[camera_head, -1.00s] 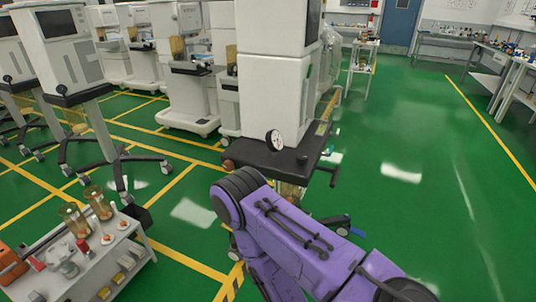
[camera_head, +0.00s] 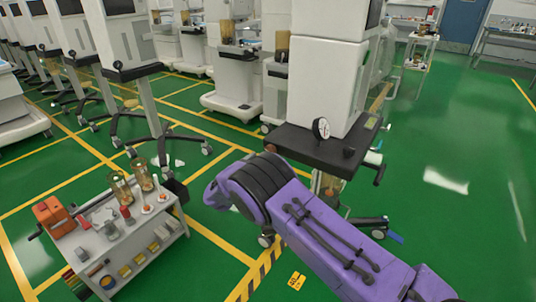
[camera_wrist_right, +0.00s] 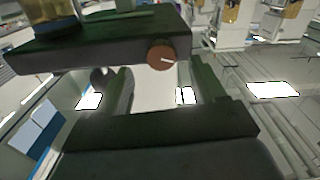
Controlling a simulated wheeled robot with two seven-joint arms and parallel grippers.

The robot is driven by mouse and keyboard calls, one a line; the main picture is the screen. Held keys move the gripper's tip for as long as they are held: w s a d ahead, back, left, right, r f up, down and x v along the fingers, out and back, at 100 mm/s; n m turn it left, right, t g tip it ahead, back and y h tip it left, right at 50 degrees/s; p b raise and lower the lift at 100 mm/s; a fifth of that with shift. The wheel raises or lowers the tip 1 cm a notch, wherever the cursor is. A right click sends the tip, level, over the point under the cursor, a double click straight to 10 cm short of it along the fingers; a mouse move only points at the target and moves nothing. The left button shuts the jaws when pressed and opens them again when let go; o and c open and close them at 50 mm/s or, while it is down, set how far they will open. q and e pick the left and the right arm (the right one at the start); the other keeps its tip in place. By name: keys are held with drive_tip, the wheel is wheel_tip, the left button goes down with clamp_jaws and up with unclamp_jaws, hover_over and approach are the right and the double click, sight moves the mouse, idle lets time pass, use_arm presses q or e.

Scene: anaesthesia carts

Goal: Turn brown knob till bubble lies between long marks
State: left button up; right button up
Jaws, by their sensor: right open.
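In the right wrist view a round brown knob (camera_wrist_right: 161,55) with a pale line on its face sits on the edge of a dark shelf (camera_wrist_right: 95,48). My right gripper (camera_wrist_right: 162,82) is open, its two fingers spread on either side below the knob, with nothing between them. The bubble and the long marks cannot be seen. My left gripper is not in view.
A white trolley (camera_head: 150,262) with bottles, an orange box (camera_head: 52,213) and small parts stands at the lower left. More machines line the back left. The green floor at right is clear.

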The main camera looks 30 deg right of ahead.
drive_tip(key=x, duration=0.5)
drive_tip(key=shift+w+d+f, duration=0.1)
drive_tip(key=shift+w+d, duration=0.05)
drive_tip(key=shift+d, duration=0.15)
drive_tip(key=c, duration=1.1)
drive_tip(key=shift+o, duration=0.2)
drive_tip(key=shift+w+m+b, duration=0.15)
drive_tip(key=shift+m+b, duration=4.7)
drive_tip(key=shift+m, duration=3.05)
